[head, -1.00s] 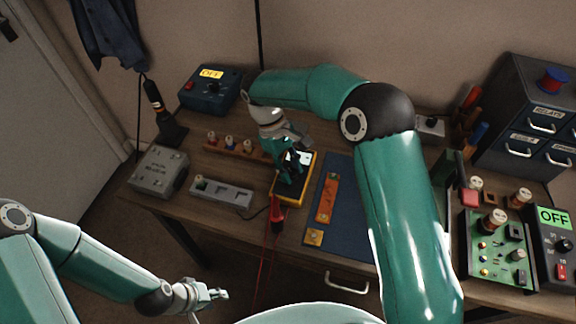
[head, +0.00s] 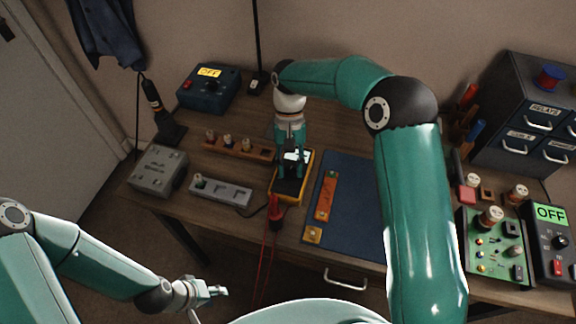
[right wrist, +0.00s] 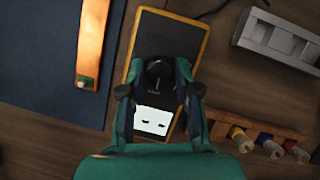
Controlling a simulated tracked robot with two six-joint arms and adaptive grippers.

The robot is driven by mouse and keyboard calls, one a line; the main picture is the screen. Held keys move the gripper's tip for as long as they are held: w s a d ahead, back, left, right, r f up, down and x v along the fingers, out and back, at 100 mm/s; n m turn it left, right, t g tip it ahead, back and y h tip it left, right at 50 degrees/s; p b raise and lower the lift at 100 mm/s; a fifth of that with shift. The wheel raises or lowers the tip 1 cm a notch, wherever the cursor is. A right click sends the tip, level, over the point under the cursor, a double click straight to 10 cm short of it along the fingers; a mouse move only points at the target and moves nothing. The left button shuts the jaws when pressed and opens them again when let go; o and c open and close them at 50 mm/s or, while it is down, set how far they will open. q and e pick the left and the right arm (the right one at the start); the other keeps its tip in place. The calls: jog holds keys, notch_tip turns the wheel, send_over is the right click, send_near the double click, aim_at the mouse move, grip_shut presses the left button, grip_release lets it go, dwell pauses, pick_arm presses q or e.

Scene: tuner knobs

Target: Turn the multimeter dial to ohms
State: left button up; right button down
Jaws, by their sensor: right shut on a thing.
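The yellow-framed multimeter (head: 279,197) lies on the bench left of the blue mat. It also shows in the right wrist view (right wrist: 141,50), with its lit display (right wrist: 154,121) between my fingers. My right gripper (head: 290,172) points down over it. In the right wrist view my right gripper (right wrist: 160,82) has a finger on each side of the black dial (right wrist: 157,72) and is shut on it. The dial's markings are too small to read. My left gripper (head: 218,291) hangs in front of the bench, away from everything; its jaw gap is unclear.
A red probe (head: 275,208) with leads hangs at the multimeter's near end. A grey slotted block (head: 222,192) and a wooden rack (head: 240,149) with several knobs stand to its left. An orange strip (head: 326,198) lies on the blue mat (head: 352,222) to its right.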

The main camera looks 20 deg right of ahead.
jog(key=shift+w+r+m, duration=0.15)
jog(key=shift+w+m, duration=0.05)
jog(key=shift+m, duration=0.2)
jog(key=c, duration=0.8)
grip_release()
jog(key=shift+c, duration=0.2)
jog(key=shift+s, duration=0.1)
jog(key=v, duration=1.1)
jog(key=shift+d+r, duration=0.25)
jog(key=shift+r, duration=0.05)
